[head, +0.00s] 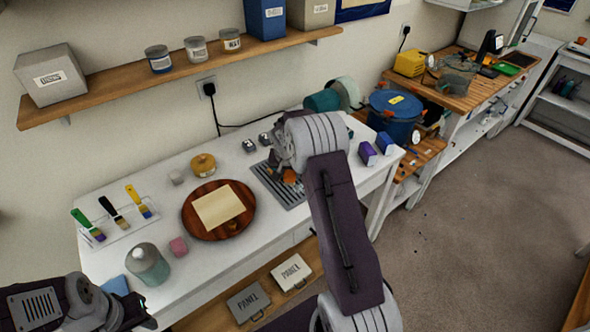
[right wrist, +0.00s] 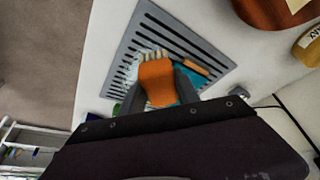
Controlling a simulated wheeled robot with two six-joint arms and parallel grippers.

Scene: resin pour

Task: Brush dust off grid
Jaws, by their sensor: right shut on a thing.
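The grey slotted grid (head: 268,180) lies on the white bench, partly hidden by my right arm. It fills the upper middle of the right wrist view (right wrist: 143,22). My right gripper (right wrist: 158,92) is shut on an orange-handled brush (right wrist: 157,80) over the grid. The brush's pale bristles show just beyond the handle, at the slats; whether they touch cannot be told. In the head view a bit of orange brush (head: 290,177) shows below my wrist.
A round wooden board (head: 190,222) with a paper sheet (head: 218,206) lies left of the grid. A rack of brushes (head: 118,222), a bottle (head: 148,265) and a pink block (head: 178,246) stand further left. Purple blocks (head: 367,153) and a blue pot (head: 393,118) are to the right.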

